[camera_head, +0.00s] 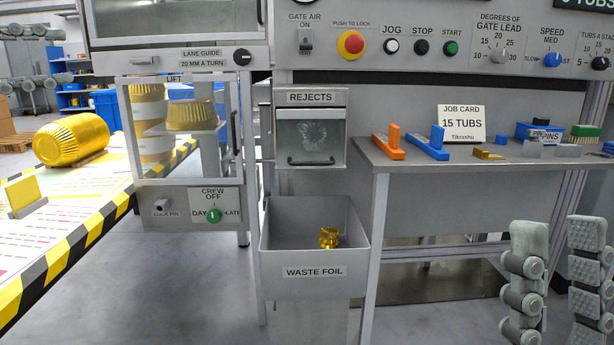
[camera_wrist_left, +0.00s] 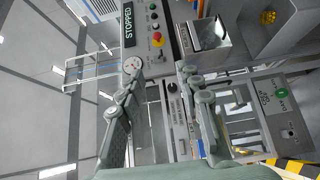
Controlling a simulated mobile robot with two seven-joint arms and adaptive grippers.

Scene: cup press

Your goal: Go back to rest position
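My left gripper (camera_head: 30,85) is at the far upper left of the head view, partly cut by the frame edge. In the left wrist view its two grey fingers (camera_wrist_left: 165,85) stand wide apart with nothing between them. My right gripper (camera_head: 557,225) is at the lower right of the head view. Its two fingers point up, stand apart and hold nothing visible. Both grippers are clear of the machine and the bench in the head view.
A waste foil bin (camera_head: 314,289) holds crumpled gold foil (camera_head: 328,237). A bench (camera_head: 440,157) with orange and blue tools stands right of it. The rejects box (camera_head: 317,128) is above the bin. A striped-edge table (camera_head: 70,232) carries a gold stack at left. Floor between is clear.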

